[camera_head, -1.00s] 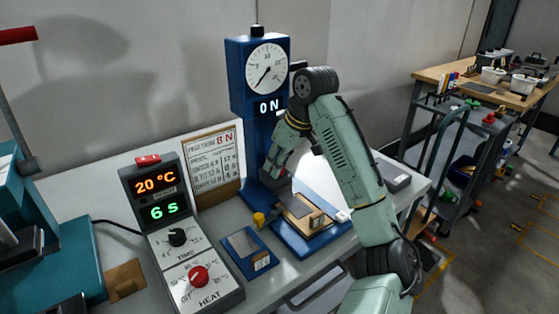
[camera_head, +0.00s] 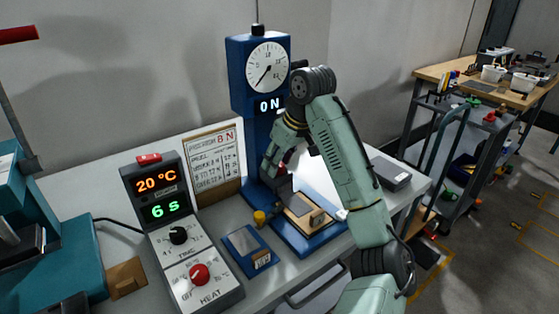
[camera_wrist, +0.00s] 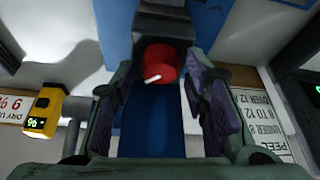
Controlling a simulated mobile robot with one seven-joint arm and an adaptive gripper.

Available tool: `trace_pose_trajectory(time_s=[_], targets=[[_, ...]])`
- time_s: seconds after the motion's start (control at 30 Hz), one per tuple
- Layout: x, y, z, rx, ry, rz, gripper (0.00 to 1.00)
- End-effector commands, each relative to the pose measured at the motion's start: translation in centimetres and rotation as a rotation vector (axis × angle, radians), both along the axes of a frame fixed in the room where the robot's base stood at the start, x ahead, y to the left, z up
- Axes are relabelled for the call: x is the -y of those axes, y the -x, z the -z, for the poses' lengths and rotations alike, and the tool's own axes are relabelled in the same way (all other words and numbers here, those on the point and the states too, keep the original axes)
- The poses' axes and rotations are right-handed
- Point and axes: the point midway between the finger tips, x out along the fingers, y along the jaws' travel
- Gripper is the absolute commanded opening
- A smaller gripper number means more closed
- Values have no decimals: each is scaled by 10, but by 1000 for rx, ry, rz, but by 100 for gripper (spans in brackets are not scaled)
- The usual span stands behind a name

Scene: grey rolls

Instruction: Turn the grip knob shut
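In the wrist view a red knob (camera_wrist: 162,65) with a white pointer mark sits on a dark mount on the blue stand (camera_wrist: 151,115). The pointer slants down to the left. My gripper (camera_wrist: 160,82) is open, with one finger on each side of the knob and visible gaps between. In the head view my gripper (camera_head: 273,170) is low in front of the blue column (camera_head: 258,152) of the dial tester, above its base (camera_head: 290,240). The knob is mostly hidden there by my gripper. The tester's display reads "0 N" (camera_head: 269,104).
A control box with "20 °C" and "6 s" displays and two knobs (camera_head: 190,250) stands at the left. A blue tray (camera_head: 248,250) and a small yellow cylinder (camera_head: 259,218) lie beside the tester. A paper chart (camera_head: 213,160) leans behind. A dark block (camera_head: 391,173) lies right of my arm.

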Motion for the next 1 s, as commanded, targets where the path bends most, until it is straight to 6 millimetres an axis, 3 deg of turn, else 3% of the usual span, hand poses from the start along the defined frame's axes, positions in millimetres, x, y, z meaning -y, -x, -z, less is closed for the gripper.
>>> trace_pose_trajectory(time_s=[0.47, 1.0], targets=[[2, 1, -6, 1, 1, -1, 50], [29, 29, -98, 1, 2, 2, 50]])
